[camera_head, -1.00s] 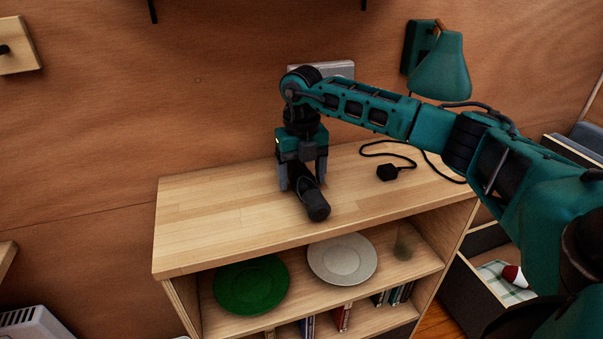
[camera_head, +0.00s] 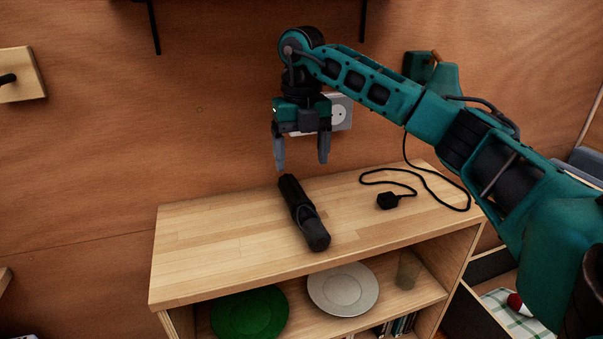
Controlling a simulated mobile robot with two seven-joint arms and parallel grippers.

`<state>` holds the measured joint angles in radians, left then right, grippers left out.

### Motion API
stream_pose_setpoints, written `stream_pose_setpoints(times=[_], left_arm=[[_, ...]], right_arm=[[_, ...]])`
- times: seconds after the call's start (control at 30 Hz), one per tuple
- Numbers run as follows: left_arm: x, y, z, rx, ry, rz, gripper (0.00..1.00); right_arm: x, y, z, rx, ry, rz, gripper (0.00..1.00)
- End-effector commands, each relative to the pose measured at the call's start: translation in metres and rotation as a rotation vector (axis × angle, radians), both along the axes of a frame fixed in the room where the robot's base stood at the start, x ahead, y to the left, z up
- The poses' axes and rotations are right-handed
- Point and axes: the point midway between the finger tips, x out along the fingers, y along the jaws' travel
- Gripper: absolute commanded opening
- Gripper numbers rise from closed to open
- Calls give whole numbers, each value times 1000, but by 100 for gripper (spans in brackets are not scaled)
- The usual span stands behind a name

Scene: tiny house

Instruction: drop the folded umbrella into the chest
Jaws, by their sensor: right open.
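The folded umbrella (camera_head: 304,214) is a short black roll lying on the wooden shelf top, its near end toward the front edge. My right gripper (camera_head: 301,167) is open and empty, fingers pointing down, above the far end of the umbrella and apart from it. At the lower right is a dark open box with pale rims (camera_head: 478,312), holding a checked cloth and a red and white item; it may be the chest, partly hidden by my right arm. My left gripper is not in view.
The shelf top (camera_head: 210,250) is clear left of the umbrella. A black plug with cable (camera_head: 388,200) lies to the right. Below stand a green plate (camera_head: 250,315), a white plate (camera_head: 343,289) and a glass (camera_head: 408,270). A wall socket (camera_head: 340,112) is behind the gripper.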

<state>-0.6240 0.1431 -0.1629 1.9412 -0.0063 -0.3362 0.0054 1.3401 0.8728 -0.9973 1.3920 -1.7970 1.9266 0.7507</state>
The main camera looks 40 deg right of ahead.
Motion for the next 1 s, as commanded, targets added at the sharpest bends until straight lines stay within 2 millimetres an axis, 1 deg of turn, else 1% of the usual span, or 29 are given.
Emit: stream_pose_setpoints(times=[0.07, 0.17, 0.4, 0.6, 0.77, 0.87, 1.0], left_arm=[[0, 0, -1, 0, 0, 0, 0], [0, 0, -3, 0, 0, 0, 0], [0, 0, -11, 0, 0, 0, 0], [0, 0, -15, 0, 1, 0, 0], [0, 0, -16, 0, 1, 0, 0], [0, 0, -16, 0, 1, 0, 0], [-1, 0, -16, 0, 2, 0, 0]], right_arm=[[0, 0, 4, -1, -4, 1, 84], [-4, 2, 3, -12, -28, 3, 84], [-22, 10, -5, -74, -192, 7, 84], [-37, 16, -2, -112, -325, 6, 84], [-41, 18, -2, -123, -371, 5, 84], [-38, 17, -12, -124, -372, 3, 84], [-28, 14, -37, -123, -370, 2, 84]])
